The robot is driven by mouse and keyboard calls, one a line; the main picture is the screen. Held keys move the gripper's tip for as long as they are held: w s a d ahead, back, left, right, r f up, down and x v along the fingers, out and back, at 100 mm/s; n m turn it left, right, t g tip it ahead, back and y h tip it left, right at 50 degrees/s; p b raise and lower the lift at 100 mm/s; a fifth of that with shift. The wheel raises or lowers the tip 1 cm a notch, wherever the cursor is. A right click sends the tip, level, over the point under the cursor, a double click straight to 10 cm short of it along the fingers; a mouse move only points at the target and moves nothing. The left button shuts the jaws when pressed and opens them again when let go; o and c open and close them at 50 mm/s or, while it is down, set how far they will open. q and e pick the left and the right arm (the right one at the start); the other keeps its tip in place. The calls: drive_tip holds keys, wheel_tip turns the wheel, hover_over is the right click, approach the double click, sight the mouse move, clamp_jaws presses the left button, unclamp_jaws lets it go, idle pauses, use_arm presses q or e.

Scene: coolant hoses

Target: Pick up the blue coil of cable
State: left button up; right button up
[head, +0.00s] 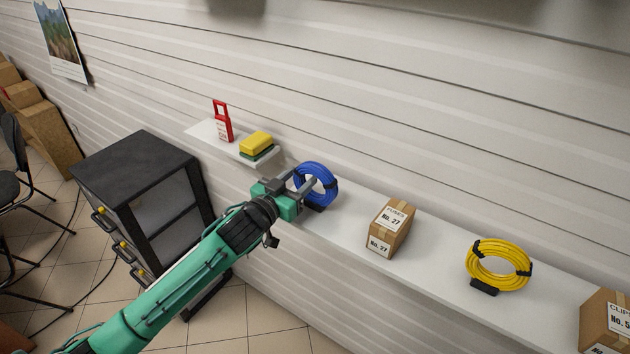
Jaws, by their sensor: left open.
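The blue coil of cable (322,177) stands upright on the white shelf, leaning near the wall, with dark ties around it. My left gripper (306,187) is at the coil's left front side, its fingers open and overlapping the coil in the head view. I cannot tell whether the fingers touch the coil or whether its ring lies between them. Part of the coil's lower left is hidden behind the gripper. My right gripper is not in view.
On the shelf (440,243), a fuses box (390,228), a yellow coil (498,268) and a clips box (606,322) stand to the right. A dark cabinet (135,160) stands left.

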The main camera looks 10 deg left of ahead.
use_arm(q)
drive_tip(key=shift+x, duration=1.05)
drive_tip(key=shift+c, duration=0.9)
clamp_jaws()
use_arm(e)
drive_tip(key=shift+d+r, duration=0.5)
